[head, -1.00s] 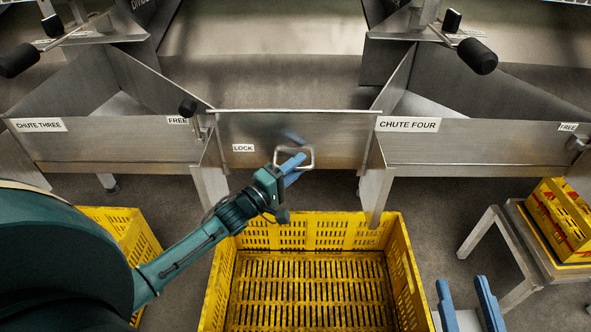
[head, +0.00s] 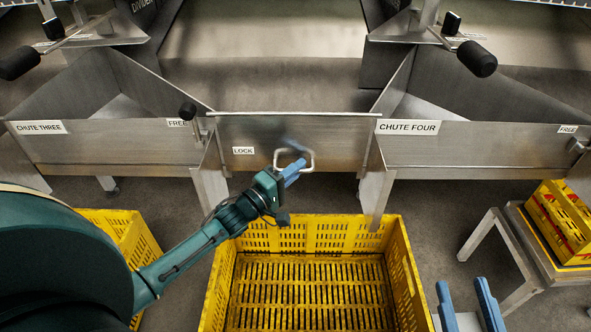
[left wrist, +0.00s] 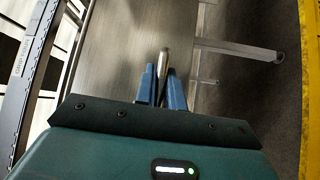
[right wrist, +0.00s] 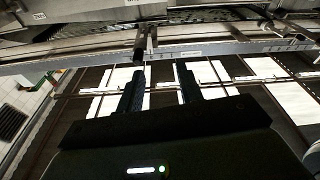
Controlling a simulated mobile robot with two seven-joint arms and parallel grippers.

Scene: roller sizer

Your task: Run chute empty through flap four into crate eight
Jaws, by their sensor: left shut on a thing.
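A steel flap (head: 335,138) with a LOCK label stands between the CHUTE THREE front (head: 110,147) and the CHUTE FOUR front (head: 470,150). It has a light wire handle (head: 308,160). My left gripper (head: 292,170) is shut on this handle; the left wrist view shows the bar (left wrist: 165,57) between the blue fingers. My right gripper (head: 468,303) is open and empty at the lower right, away from the flap. A yellow crate (head: 404,270) stands below the flap, its slatted floor bare. No crate number is readable.
A black-knobbed lever (head: 188,111) stands by the flap's left post, near a FREE label. Black-ended levers (head: 477,57) stick out above both chutes. Another yellow crate (head: 130,232) is at left. A smaller yellow crate (head: 562,225) sits on a stand at right.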

